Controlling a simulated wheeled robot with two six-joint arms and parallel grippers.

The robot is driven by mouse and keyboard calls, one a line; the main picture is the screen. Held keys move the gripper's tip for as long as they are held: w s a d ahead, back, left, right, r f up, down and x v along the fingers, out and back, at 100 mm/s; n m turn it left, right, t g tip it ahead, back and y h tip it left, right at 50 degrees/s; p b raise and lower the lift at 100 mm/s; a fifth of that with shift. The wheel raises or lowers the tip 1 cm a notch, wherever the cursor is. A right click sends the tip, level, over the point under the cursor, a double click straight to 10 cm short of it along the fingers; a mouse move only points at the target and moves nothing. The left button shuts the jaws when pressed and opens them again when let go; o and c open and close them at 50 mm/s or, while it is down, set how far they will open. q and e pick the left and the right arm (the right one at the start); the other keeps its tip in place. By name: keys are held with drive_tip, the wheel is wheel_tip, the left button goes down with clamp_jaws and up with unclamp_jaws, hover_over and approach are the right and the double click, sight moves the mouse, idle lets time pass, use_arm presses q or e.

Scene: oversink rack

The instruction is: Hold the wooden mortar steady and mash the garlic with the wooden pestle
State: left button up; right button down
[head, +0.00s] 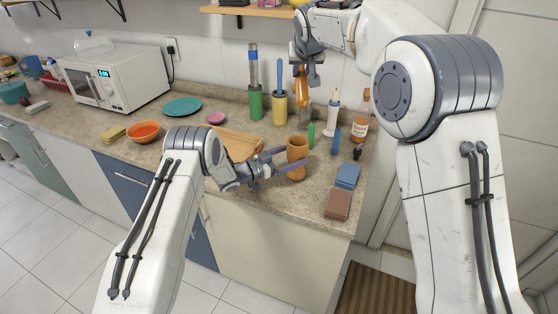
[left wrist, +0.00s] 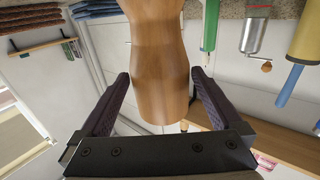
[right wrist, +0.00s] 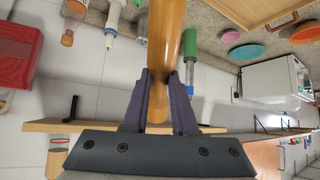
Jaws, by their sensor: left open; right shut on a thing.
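The wooden mortar (head: 297,152) stands upright on the counter near its front edge. My left gripper (head: 287,162) is open with its fingers on either side of the mortar. In the left wrist view the mortar (left wrist: 160,75) sits between the two dark fingers, with a gap showing beside it. My right gripper (head: 302,72) is raised above the back of the counter, shut on the wooden pestle (head: 302,90). In the right wrist view the pestle (right wrist: 165,45) is clamped between the fingertips. The garlic is not visible; the inside of the mortar cannot be made out.
A wooden board (head: 240,145) lies left of the mortar. Blue (head: 347,176) and brown (head: 337,204) blocks lie to its right. Behind stand a green cylinder (head: 256,105), a yellow cylinder (head: 279,108) and a bottle (head: 361,128). An orange bowl (head: 143,132) and a microwave (head: 120,78) are farther left.

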use_arm(q)
drive_tip(key=shift+x, duration=1.1)
drive_tip(key=c, duration=1.4)
use_arm(e)
drive_tip(key=w+a+f+n+t+y, duration=0.1)
drive_tip(key=w+f+n+t+y, duration=0.15)
drive_tip(key=f, duration=0.65)
drive_tip(key=shift+s+d+f+n+t+y, duration=0.15)
drive_tip(key=shift+s+d+f+t+y, duration=0.15)
drive_tip(key=shift+s+f+t+y, duration=0.35)
drive_tip(key=shift+s+d+f+n+t+y, duration=0.15)
drive_tip(key=shift+s+d+f+t+y, duration=0.2)
drive_tip(key=shift+s+t+y, duration=0.4)
drive_tip(key=shift+s+d+f+n+t+y, duration=0.15)
drive_tip(key=shift+s+d+f+t+y, duration=0.1)
drive_tip(key=shift+s+f+t+y, duration=0.5)
